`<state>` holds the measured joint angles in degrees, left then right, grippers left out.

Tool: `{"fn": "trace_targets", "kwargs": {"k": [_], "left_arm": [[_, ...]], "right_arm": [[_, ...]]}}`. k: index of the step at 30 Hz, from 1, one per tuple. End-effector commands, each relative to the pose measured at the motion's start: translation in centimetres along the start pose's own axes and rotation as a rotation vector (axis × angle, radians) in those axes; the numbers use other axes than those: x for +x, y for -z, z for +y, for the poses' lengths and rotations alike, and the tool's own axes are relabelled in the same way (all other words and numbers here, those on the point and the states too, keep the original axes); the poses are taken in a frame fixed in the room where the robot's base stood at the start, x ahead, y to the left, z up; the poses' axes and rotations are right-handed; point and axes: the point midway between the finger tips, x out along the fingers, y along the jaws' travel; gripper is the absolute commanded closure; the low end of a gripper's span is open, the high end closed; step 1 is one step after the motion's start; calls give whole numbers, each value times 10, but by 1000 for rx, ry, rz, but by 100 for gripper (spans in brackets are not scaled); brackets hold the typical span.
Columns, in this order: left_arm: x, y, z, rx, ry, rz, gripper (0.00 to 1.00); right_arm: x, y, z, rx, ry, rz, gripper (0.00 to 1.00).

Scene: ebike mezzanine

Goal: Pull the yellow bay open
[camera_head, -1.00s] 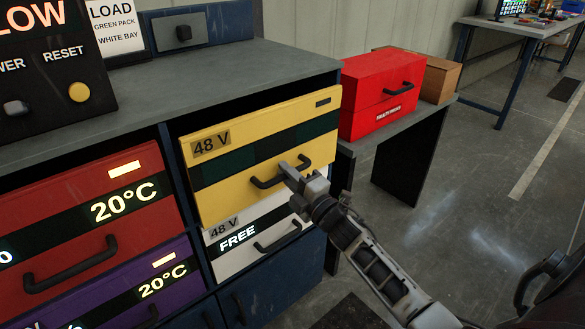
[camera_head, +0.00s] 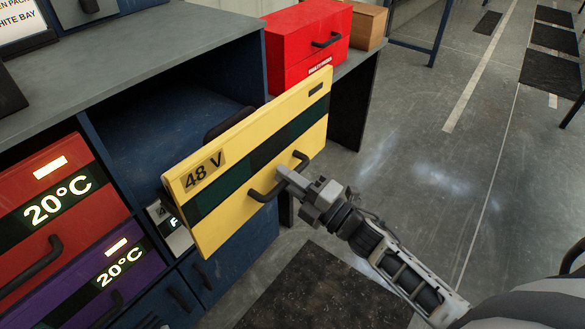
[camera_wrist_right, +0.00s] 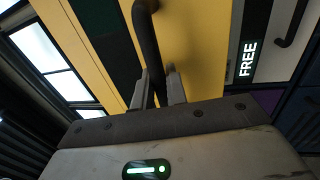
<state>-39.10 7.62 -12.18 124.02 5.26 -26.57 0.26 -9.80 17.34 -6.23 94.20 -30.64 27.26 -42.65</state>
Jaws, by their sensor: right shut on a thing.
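The yellow bay (camera_head: 225,200) has a "48 V" label and a dark band across its front. Its front stands well out from the cabinet, with a dark blue opening (camera_head: 165,120) behind it. My right gripper (camera_head: 285,178) is shut on the black handle (camera_head: 258,194) of the yellow bay. In the right wrist view, the two fingers (camera_wrist_right: 158,88) sit either side of the handle bar (camera_wrist_right: 148,45), with the yellow front (camera_wrist_right: 195,50) behind. My left gripper is not in view.
Left are a red bay (camera_head: 50,215) and a purple bay (camera_head: 120,275), both closed. The white "FREE" bay (camera_head: 172,228) is mostly hidden behind the yellow front. A red case (camera_head: 295,50) and cardboard box (camera_head: 368,25) stand on a side bench.

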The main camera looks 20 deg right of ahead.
Motion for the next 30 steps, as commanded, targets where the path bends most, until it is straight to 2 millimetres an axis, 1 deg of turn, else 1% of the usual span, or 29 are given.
{"fn": "trace_targets", "kwargs": {"k": [4, 12, 13, 15, 26, 30], "left_arm": [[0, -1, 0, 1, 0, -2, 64], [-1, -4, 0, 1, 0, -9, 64], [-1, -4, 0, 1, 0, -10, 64], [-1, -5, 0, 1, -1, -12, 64], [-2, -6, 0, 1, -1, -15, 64], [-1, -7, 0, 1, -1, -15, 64]], "right_arm": [[-1, 3, 0, 1, 0, 9, 100], [-2, 2, 0, 0, 0, 8, 100], [-2, 2, 0, 0, 0, 8, 83], [-2, 2, 0, 0, 0, 8, 68], [-2, 2, 0, 0, 0, 6, 68], [-8, 1, -1, 0, 1, 5, 68]]}}
